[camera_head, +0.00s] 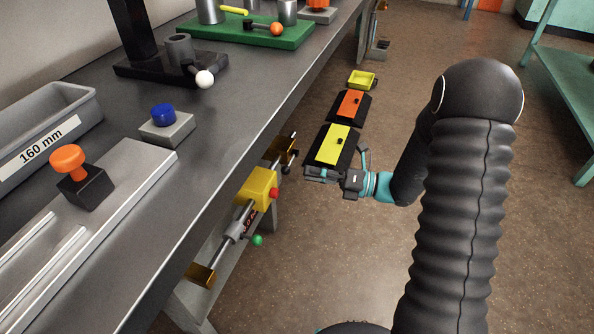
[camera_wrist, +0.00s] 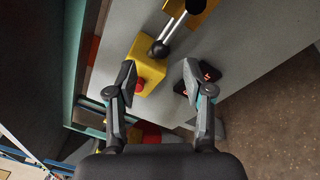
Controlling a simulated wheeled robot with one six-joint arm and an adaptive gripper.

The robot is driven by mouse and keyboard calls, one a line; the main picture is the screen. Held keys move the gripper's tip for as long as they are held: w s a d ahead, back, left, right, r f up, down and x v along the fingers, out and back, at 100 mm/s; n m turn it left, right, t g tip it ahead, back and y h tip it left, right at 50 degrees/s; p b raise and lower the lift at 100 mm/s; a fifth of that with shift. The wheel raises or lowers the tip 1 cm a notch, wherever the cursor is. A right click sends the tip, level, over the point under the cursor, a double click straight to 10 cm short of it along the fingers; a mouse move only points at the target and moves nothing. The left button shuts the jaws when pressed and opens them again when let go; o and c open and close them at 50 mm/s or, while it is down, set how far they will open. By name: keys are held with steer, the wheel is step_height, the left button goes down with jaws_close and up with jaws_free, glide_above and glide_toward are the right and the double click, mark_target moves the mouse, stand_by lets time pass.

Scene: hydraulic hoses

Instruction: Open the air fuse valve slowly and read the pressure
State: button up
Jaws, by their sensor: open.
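A yellow valve block (camera_head: 258,190) sits on a metal rod below the bench edge and has a red knob (camera_head: 274,193). I cannot tell for sure that it is the air fuse valve. In the wrist view the yellow block (camera_wrist: 150,68) and its red knob (camera_wrist: 139,85) lie close to the left finger. A lever with a black ball (camera_wrist: 158,49) crosses the block. A small black part with red marks (camera_wrist: 208,70), possibly a readout, is partly behind the right finger; no value is legible. My gripper (camera_wrist: 157,72) is open and empty; in the head view it (camera_head: 340,170) is right of the block.
The grey bench (camera_head: 215,130) carries a 160 mm tray (camera_head: 45,130), an orange knob (camera_head: 68,158) and a blue button (camera_head: 163,114). A green knob (camera_head: 257,240) hangs below the block. Yellow-topped (camera_head: 333,143) and orange-topped (camera_head: 350,104) black boxes lie beyond my gripper.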

steer(key=d, duration=0.4)
steer(key=s+d, duration=0.1)
steer(key=shift+d, duration=0.4)
steer(key=s+f+n+g+h, duration=0.35)
steer(key=s+f+n, duration=0.25)
steer(key=n, duration=0.2)
steer(key=s+d+r+n+g+h, duration=0.25)
steer(key=s+n+h, duration=0.35)
steer(key=s+n, duration=0.3)
steer(key=s+d+r+n+t+h, duration=0.3)
steer(key=s+r+n+t+h, duration=0.1)
steer(key=r+n, duration=0.3)
steer(key=s+d+r+n+t+h, duration=0.3)
steer(key=r+n, duration=0.4)
steer(key=r, duration=0.4)
steer(key=shift+s+t+h, duration=0.55)
steer(key=shift+t+h, duration=0.3)
steer(key=shift+t, duration=0.05)
stand_by(2.6)
